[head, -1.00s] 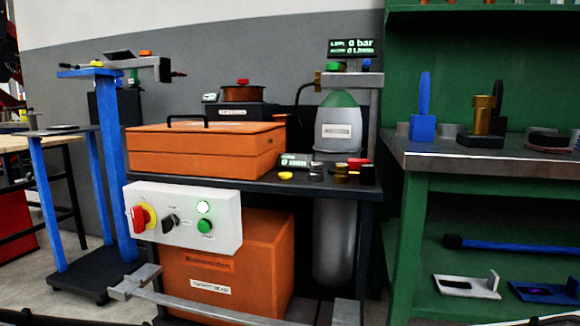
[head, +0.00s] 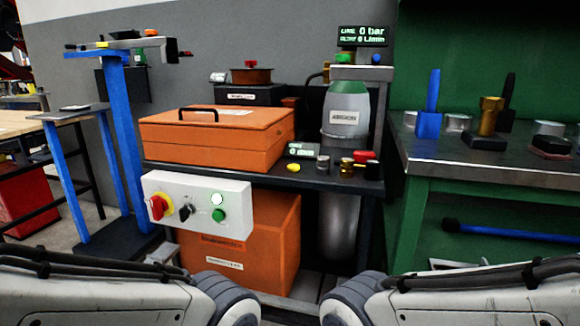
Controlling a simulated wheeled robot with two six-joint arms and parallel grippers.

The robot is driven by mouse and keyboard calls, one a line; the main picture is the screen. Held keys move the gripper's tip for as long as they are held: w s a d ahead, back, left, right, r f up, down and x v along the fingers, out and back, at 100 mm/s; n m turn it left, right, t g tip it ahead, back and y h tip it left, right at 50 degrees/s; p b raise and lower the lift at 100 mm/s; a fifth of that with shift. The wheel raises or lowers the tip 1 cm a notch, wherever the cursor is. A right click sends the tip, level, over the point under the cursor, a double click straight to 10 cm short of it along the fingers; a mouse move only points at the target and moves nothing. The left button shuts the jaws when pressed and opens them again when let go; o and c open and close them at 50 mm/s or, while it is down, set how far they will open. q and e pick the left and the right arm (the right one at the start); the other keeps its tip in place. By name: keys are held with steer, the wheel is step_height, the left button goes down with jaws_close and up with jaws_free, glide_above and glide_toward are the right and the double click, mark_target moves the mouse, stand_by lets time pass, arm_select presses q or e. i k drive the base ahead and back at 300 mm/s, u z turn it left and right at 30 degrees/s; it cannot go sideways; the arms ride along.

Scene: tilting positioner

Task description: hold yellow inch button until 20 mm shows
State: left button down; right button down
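The yellow inch button (head: 293,167) is a small round cap on the dark table top, right of the orange case. Just behind it stands a small display (head: 301,150) whose green figures appear to read 0 mm. Nothing touches the button. My two arms show at the bottom left and bottom right, with their forward parts out of the picture. Neither gripper is in view.
The orange case (head: 216,139) stands left of the button. Brass and dark pieces (head: 346,167) and a red-topped one (head: 362,158) stand close on its right. A control box (head: 197,204) juts out at the front left. A gas cylinder (head: 344,117) stands behind.

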mark_target(291, 168)
steer(key=k, duration=1.2)
steer(key=z, duration=1.05)
steer(key=i, duration=1.75)
steer(key=u, duration=0.7)
